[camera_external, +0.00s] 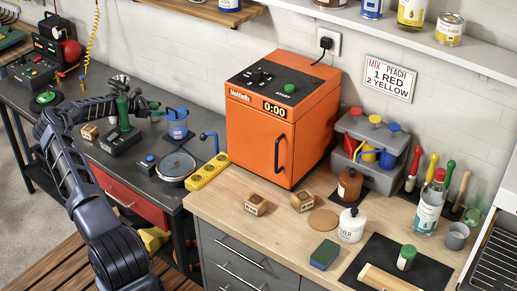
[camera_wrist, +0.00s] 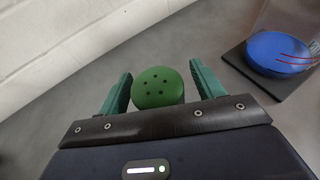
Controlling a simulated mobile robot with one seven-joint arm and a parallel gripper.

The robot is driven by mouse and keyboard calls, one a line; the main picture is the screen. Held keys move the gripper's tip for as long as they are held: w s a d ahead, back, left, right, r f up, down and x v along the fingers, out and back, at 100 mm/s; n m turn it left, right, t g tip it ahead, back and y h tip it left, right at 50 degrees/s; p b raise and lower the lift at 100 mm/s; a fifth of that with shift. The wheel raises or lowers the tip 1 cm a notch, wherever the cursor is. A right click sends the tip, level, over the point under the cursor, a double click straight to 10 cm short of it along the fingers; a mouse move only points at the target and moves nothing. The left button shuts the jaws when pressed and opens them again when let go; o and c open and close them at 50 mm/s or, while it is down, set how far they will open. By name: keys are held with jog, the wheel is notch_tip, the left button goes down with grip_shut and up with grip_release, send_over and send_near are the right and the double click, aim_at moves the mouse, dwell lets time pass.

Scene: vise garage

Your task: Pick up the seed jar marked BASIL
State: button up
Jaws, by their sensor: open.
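In the wrist view a round green lid with several small dark holes (camera_wrist: 158,88) sits between the two green fingers of my gripper (camera_wrist: 160,80). The fingers are open, with a small gap on each side of the lid. The jar body and any label are hidden beneath the lid, so I cannot tell whether it reads BASIL. In the external view my gripper (camera_external: 148,104) is over the far part of the dark bench; the jar there is too small and covered to make out. Another green-capped jar (camera_external: 406,257) stands on a black mat at the right; its label is unreadable.
The orange oven (camera_external: 270,150) stands to the right. A wall (camera_wrist: 60,45) is close.

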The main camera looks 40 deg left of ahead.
jog(key=c, duration=1.1)
jog(key=a+r, duration=0.2)
jog(key=a, duration=0.2)
jog(key=s+a+r, duration=0.1)
jog(key=a+r, duration=0.2)
jog(key=a, duration=0.2)
jog(key=s+a+r, duration=0.1)
jog(key=a+r, duration=0.2)
jog(key=a, duration=0.1)
jog(key=shift+a, duration=0.4)
